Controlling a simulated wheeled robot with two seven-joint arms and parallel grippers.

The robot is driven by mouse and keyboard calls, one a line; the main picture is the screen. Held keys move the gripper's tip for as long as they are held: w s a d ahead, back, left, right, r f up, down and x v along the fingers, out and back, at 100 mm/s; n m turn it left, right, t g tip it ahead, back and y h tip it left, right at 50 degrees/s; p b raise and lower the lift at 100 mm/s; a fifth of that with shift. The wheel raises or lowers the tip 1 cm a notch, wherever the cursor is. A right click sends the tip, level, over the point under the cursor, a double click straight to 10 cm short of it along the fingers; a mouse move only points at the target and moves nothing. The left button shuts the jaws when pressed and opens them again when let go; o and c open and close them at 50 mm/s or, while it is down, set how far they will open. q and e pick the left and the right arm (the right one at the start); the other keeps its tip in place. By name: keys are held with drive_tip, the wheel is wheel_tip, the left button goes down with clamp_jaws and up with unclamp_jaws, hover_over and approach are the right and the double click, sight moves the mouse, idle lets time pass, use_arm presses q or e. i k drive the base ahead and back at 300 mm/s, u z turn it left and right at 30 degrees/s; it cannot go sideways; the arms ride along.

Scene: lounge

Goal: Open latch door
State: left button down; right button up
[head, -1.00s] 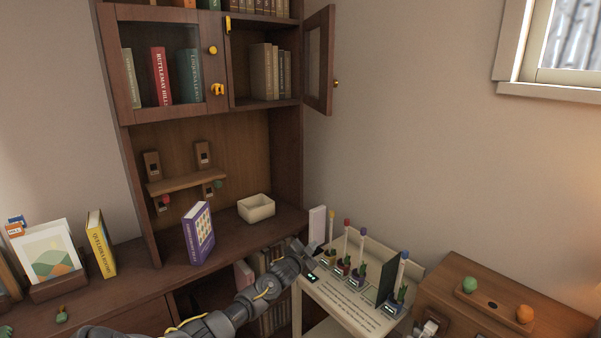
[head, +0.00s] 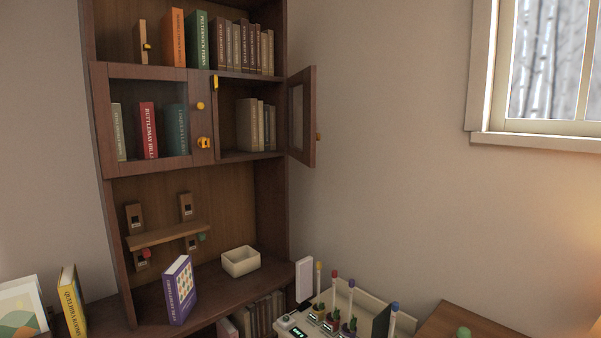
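In the head view, the upper cabinet has two glass-paned doors. The left door (head: 150,72) is closed across its compartment, with books showing behind the glass. A round yellow knob (head: 200,106) and a yellow latch (head: 204,143) sit at its right side. The right door (head: 309,118) stands swung open to the right, with a small knob on its outer edge. A yellow catch (head: 215,83) hangs at the top of the open compartment. Neither of my grippers is in view.
Below the doors are a small wooden shelf (head: 168,236) on brackets, a purple book (head: 178,290) and a cream bin (head: 240,261). A yellow book (head: 72,300) stands at the lower left.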

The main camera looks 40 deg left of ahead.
sight(307, 77)
drive_tip(key=k, duration=0.6)
drive_tip(key=u, duration=0.45)
drive_tip(key=i, duration=1.65)
drive_tip(key=z, duration=0.15)
